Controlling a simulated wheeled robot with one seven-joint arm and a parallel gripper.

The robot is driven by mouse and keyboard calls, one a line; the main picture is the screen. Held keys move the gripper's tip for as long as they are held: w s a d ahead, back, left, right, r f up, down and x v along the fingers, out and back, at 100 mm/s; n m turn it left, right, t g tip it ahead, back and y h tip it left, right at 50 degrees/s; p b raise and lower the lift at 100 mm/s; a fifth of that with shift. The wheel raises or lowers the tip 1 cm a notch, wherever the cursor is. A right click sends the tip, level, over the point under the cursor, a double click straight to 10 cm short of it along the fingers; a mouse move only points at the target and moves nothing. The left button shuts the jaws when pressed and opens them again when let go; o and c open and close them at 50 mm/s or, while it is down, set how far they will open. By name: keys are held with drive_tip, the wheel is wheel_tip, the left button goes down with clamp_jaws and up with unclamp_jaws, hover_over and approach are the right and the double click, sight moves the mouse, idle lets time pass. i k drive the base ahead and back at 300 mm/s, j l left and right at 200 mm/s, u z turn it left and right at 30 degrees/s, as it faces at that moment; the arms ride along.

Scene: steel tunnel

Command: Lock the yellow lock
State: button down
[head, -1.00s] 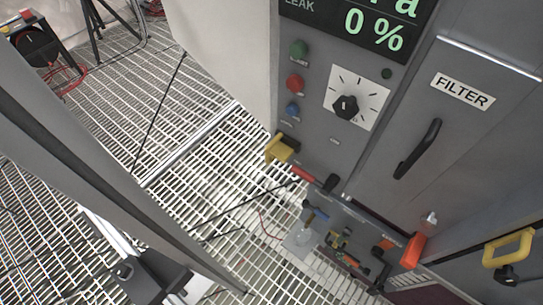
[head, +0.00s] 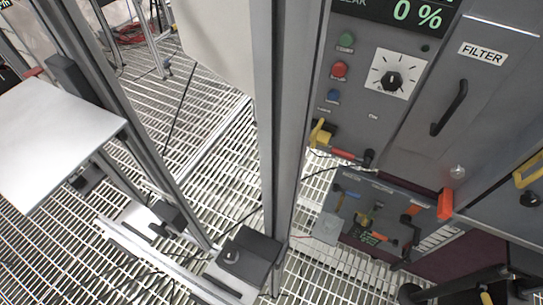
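The other is a small yellow piece (head: 321,134) on the lower left edge of the grey control panel (head: 352,118). Whether either is locked cannot be told. I make out no gripper fingers; dark shapes at the bottom right corner are unclear.
A FILTER door (head: 455,95) with a black handle is right of the dial. A tool panel (head: 365,215) sits low, beside an orange-red part (head: 445,204). Upright metal posts (head: 285,120) stand left of the panel. A white tabletop (head: 55,135) is at left, above open grating.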

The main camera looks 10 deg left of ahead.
sight(320, 134)
drive_tip(key=j+z, duration=0.1)
drive_tip(key=j, duration=0.35)
drive_tip(key=k+j+z, duration=0.15)
drive_tip(key=j, duration=0.3)
drive_tip(key=k+j+z, duration=0.1)
drive_tip(key=j, duration=0.3)
drive_tip(key=k+j+z, duration=0.15)
drive_tip(key=j, duration=0.3)
drive_tip(key=k+j+z, duration=0.1)
drive_tip(key=j, duration=0.3)
drive_tip(key=i+j+z, duration=0.1)
drive_tip(key=j, duration=0.3)
drive_tip(key=i+j, duration=0.2)
drive_tip(key=j, duration=0.2)
drive_tip(key=i+j+z, duration=0.15)
drive_tip(key=j, duration=0.25)
